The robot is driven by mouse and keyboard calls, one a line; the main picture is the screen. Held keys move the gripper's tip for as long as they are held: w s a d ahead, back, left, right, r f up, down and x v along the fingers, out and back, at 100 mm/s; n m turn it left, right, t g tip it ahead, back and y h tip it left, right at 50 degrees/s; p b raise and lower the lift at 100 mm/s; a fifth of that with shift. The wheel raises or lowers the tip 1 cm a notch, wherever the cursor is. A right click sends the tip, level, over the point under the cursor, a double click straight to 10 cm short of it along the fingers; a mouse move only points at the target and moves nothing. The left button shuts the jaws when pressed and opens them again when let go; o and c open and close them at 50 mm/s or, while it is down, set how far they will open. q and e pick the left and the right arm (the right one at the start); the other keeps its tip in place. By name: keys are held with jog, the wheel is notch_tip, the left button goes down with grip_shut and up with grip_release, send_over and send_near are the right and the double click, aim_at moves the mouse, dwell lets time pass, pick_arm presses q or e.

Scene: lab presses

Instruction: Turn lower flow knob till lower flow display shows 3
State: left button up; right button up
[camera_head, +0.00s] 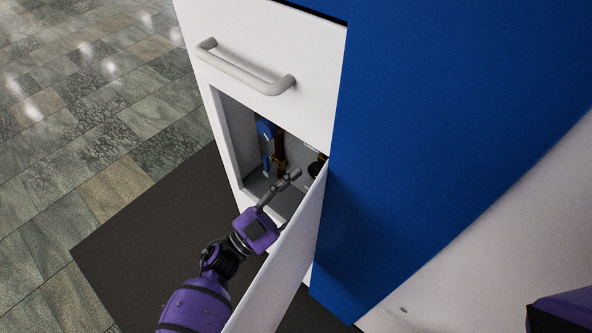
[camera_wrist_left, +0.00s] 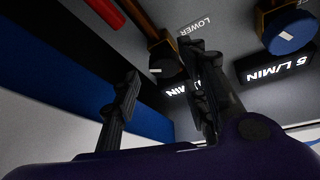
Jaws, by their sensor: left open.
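In the left wrist view a dark round knob with a white mark (camera_wrist_left: 166,69) sits on a brass fitting, near the label LOWER (camera_wrist_left: 194,26). A lit display (camera_wrist_left: 173,90) beside it is partly hidden by a finger of my left gripper, and its number cannot be read. My left gripper (camera_wrist_left: 161,62) is open; the knob appears between its fingertips, and contact cannot be told. In the head view my left gripper (camera_head: 279,187) reaches into the cabinet opening from the front. My right gripper is out of view.
A blue knob (camera_wrist_left: 289,34) and a display reading 5 L/MIN (camera_wrist_left: 266,65) are at the right of the left wrist view. In the head view, an open white door (camera_head: 281,262) stands close to my left arm. A drawer handle (camera_head: 243,70) is above the opening.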

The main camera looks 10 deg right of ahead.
aim_at(315, 177)
pick_arm(q)
jog(key=shift+x, duration=1.55)
grip_shut()
jog(key=shift+f, duration=0.1)
jog(key=shift+s, duration=0.1)
jog(key=shift+f+m, duration=0.1)
jog(key=shift+m, duration=0.4)
